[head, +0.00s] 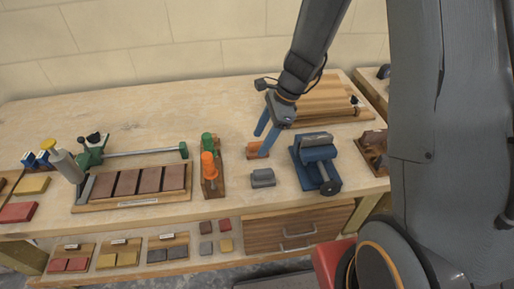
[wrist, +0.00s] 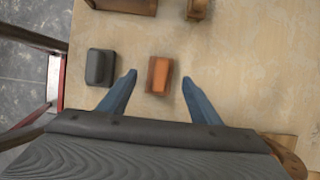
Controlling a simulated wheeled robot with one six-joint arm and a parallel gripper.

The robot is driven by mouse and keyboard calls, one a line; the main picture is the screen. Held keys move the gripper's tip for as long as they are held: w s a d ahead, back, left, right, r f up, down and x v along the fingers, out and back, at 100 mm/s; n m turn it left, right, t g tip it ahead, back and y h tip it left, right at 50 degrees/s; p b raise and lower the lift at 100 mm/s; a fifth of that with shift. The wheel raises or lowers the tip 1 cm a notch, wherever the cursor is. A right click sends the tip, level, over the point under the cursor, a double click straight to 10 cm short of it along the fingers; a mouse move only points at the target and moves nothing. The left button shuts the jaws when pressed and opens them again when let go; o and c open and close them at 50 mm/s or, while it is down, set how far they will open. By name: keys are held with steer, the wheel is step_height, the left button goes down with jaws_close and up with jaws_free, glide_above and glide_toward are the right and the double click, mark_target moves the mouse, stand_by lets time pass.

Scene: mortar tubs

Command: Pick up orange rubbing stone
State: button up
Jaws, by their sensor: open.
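The orange rubbing stone (wrist: 158,75) lies on the wooden bench between and just beyond my open blue fingertips in the wrist view. In the head view the orange stone (head: 253,150) is partly hidden behind a finger. My gripper (head: 264,142) points down over it, with its fingers apart and nothing held. The fingertips also show in the wrist view (wrist: 159,80). A dark grey block (wrist: 100,67) of similar size lies to the left of the orange stone in the wrist view; it also shows in the head view (head: 262,178).
A blue vise (head: 316,162) stands close right of the stone. A holder with orange and green-handled tools (head: 210,165) stands to its left. A wooden tray of brown slabs (head: 133,186) lies farther left. A slatted wooden board (head: 325,100) lies behind.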

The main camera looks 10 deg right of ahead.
mark_target(259, 143)
steer(key=shift+p+x, duration=0.4)
steer(key=shift+x, duration=1.45)
steer(key=shift+a, duration=0.1)
steer(key=c, duration=1.2)
steer(key=shift+c, duration=0.4)
steer(key=shift+r, duration=0.1)
step_height(259, 143, up, 10)
steer(key=shift+f+b, duration=0.1)
steer(key=shift+b, duration=0.65)
